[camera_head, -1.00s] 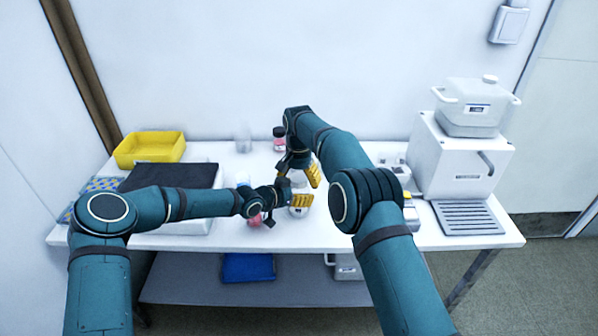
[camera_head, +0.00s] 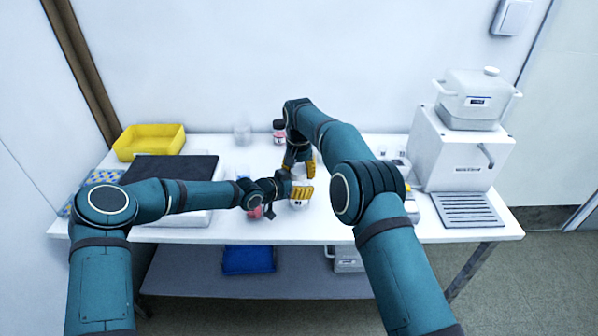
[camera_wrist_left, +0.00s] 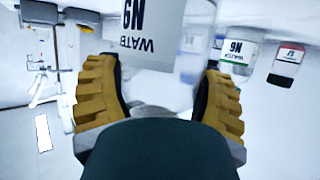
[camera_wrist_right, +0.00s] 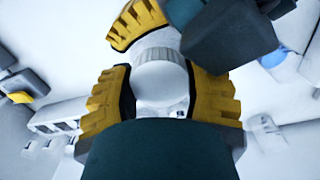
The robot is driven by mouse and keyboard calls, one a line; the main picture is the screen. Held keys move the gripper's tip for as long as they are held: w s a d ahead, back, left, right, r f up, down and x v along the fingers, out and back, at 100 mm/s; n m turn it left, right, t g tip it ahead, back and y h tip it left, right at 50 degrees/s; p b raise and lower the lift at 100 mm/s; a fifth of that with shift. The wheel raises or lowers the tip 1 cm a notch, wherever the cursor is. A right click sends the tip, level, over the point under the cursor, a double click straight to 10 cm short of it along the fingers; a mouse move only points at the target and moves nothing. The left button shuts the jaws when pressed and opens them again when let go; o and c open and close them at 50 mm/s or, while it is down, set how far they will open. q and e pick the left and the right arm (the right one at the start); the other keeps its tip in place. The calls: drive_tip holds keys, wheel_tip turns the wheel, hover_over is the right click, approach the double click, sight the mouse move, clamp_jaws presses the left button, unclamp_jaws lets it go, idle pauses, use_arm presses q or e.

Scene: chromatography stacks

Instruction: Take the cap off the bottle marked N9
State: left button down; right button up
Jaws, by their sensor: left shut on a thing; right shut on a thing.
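The bottle marked N9 (camera_wrist_left: 150,50), with WATER on its label, shows upside down in the left wrist view. In the head view its lower part (camera_head: 298,204) shows under my left gripper (camera_head: 301,190), which is shut on its body. My right gripper (camera_head: 303,171) is just above the left one. In the right wrist view the right gripper (camera_wrist_right: 160,95) is shut on the white ribbed cap (camera_wrist_right: 160,75). The cap sits at the bottle's top; I cannot tell whether it is loose. A yellow left-gripper finger (camera_wrist_right: 135,22) is close by.
A green-banded bottle (camera_wrist_left: 237,50) and a dark-capped, red-labelled bottle (camera_wrist_left: 287,65) stand nearby. A pink-red item (camera_head: 255,212) is close beside my left wrist. A yellow bin (camera_head: 150,142) stands back left; a white machine (camera_head: 455,160) stands right.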

use_arm(q)
drive_tip(key=shift+f, duration=0.1)
use_arm(e)
drive_tip(key=o, duration=1.3)
drive_tip(key=shift+c, duration=0.2)
drive_tip(key=shift+r, duration=2.3)
drive_tip(key=shift+d+r+m, duration=0.3)
drive_tip(key=shift+r+m, duration=0.35)
drive_tip(key=shift+m, duration=0.35)
drive_tip(key=shift+a+r+m, duration=0.25)
drive_tip(key=shift+r+m, duration=0.35)
drive_tip(key=shift+r, duration=0.35)
drive_tip(key=shift+f, duration=3.9)
drive_tip(key=shift+c, duration=0.3)
